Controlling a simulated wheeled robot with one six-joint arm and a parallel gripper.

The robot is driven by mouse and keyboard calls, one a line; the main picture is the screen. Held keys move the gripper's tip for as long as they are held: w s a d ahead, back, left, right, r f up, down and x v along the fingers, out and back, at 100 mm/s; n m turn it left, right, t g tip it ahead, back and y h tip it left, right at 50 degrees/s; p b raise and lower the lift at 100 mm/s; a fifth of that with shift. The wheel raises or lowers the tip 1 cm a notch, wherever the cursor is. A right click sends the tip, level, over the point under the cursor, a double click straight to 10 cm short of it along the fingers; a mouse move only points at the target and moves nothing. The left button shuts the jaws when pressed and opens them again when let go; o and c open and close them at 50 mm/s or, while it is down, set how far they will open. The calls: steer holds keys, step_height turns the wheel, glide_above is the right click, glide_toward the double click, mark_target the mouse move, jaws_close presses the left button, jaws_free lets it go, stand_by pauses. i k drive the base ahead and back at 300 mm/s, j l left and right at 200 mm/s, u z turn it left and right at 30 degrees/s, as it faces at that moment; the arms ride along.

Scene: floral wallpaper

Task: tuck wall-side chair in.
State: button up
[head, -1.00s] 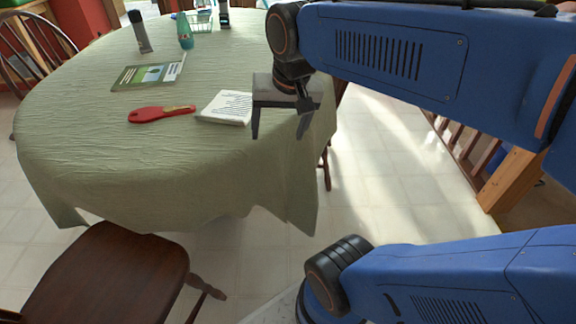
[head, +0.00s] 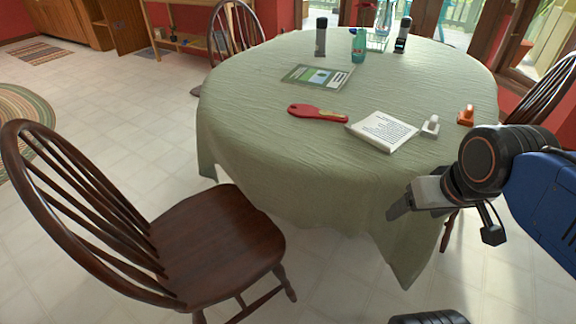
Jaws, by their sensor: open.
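Three dark wooden spindle-back chairs show around the table (head: 270,150), which wears a green cloth. The near chair (head: 215,235) stands at the front left, its seat facing the table and mostly outside the cloth's edge. A far chair (head: 238,28) stands behind the table towards the red wall. Another chair (head: 540,95) stands at the right, partly cut off by the picture edge. I cannot tell for certain which is the wall-side one. My gripper (head: 446,216) is open and empty by the table's right front edge, apart from every chair.
On the table lie a red brush-like item (head: 317,113), a book (head: 318,76), a notepad (head: 382,130) and small bottles (head: 358,45). Pale tiled floor (head: 110,110) is clear to the left. A striped rug (head: 25,115) lies at the left edge.

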mark_target(210, 247)
steer(key=u, duration=1.3)
steer(key=k, duration=0.3)
